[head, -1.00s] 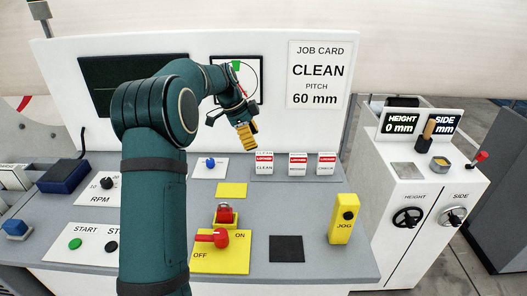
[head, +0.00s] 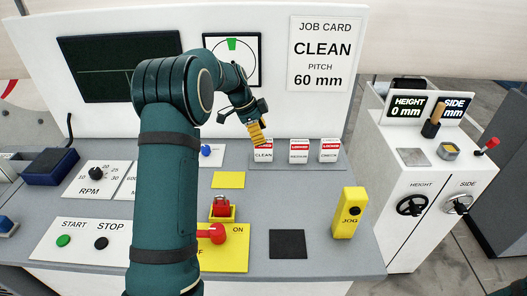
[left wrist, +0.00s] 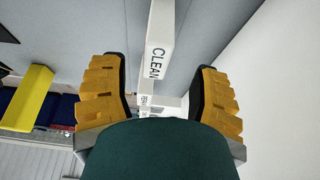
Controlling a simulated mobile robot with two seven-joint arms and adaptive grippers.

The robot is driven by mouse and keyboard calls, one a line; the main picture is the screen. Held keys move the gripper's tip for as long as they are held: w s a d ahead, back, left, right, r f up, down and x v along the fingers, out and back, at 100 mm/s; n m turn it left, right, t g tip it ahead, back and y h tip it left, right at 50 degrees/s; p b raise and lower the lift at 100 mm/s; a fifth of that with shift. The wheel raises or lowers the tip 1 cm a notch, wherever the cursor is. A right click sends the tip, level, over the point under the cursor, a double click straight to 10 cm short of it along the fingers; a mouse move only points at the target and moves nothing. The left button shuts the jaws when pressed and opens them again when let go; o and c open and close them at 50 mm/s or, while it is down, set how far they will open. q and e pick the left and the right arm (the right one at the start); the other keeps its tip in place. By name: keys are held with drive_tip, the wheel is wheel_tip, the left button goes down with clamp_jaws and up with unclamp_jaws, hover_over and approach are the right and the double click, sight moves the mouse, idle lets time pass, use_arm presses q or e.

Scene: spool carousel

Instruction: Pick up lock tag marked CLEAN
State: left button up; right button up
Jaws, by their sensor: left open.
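The lock tag marked CLEAN (head: 263,156) is a white upright tag with a red band. It is the leftmost of three tags standing in a row at the back of the console. My left gripper (head: 257,135), with yellow fingers, is at the tag's upper edge and hides part of its top. In the left wrist view the CLEAN tag (left wrist: 159,45) shows between the two open, apart fingers, with its lettering sideways. Contact cannot be told. My right gripper is not in view.
Two similar tags (head: 299,152) (head: 329,151) stand close to the right of the CLEAN tag. The white back panel with the job card (head: 324,55) rises behind them.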

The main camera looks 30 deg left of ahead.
sight(266, 147)
use_arm(q)
drive_tip(key=x, duration=0.5)
drive_tip(key=shift+s+d+f, duration=0.1)
drive_tip(key=shift+s+f, duration=0.1)
drive_tip(key=shift+f, duration=0.15)
clamp_jaws()
